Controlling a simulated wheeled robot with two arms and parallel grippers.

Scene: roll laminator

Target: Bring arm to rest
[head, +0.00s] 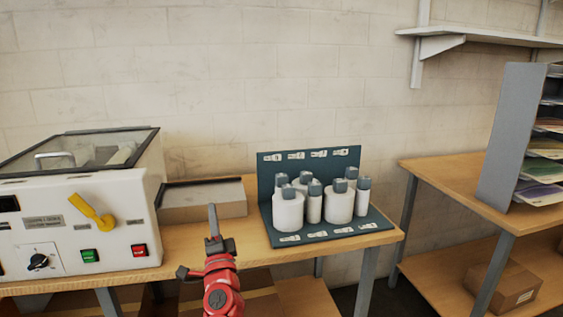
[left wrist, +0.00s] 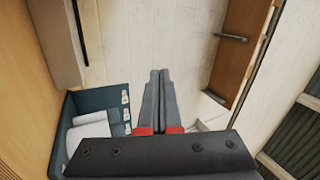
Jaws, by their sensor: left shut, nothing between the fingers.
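My left gripper (head: 213,222) rises from the bottom middle of the head view on a red arm. My right gripper is in neither view. The white roll laminator (head: 75,215) stands on the table at the left, with a yellow lever (head: 92,211), a glass lid, a green button (head: 90,256) and a red button (head: 139,250).
A teal rack (head: 266,188) with several white rolls stands on the wooden table (head: 190,255), right of my left gripper. At the right stand a second table (head: 455,178), a paper sorter (head: 510,130) and a cardboard box (head: 503,284) below.

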